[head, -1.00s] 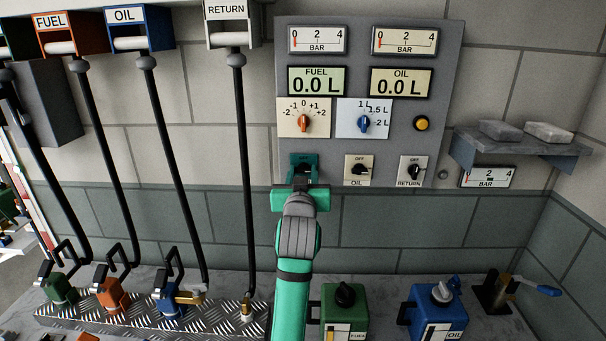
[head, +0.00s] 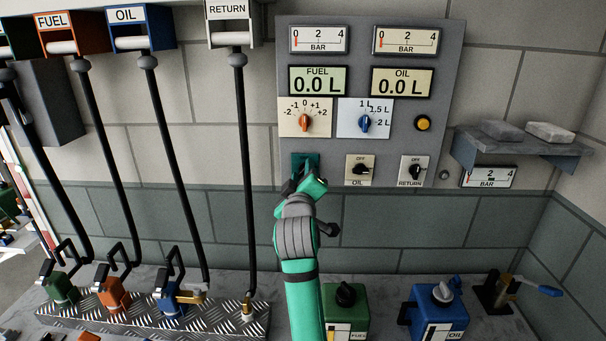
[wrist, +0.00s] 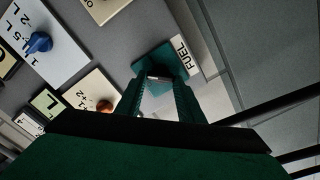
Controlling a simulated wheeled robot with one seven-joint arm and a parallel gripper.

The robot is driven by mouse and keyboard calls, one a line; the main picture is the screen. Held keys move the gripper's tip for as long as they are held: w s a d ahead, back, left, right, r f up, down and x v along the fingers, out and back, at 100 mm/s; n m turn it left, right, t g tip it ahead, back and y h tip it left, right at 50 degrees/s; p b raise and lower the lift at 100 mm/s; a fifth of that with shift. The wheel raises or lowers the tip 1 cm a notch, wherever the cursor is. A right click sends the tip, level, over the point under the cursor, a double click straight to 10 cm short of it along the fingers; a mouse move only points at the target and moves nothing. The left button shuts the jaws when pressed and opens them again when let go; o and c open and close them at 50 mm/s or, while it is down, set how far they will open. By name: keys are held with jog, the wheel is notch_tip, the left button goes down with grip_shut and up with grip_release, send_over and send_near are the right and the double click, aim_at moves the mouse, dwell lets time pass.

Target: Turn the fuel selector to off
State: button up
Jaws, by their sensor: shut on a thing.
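In the wrist view both fingers of my gripper (wrist: 158,84) reach to the plate and are shut on the selector knob. The knob is mostly hidden, so I cannot read its position.
The OIL selector (head: 359,170) and RETURN selector (head: 413,170) sit to the right on the panel. An orange dial (head: 304,123) and a blue dial (head: 365,124) are just above. Black hoses (head: 245,180) hang at the left. Green (head: 345,312) and blue (head: 439,310) tanks stand below.

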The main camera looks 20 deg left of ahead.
jog(key=n, duration=0.5)
jog(key=shift+f, duration=0.15)
jog(key=shift+a+f+n, duration=0.1)
jog(key=shift+n, duration=1.4)
jog(key=o, duration=1.1)
jog(key=shift+c, duration=0.2)
jog(key=shift+s, duration=0.55)
jog(key=v, duration=0.9)
jog(key=shift+s+d, duration=0.2)
jog(key=shift+s, duration=0.2)
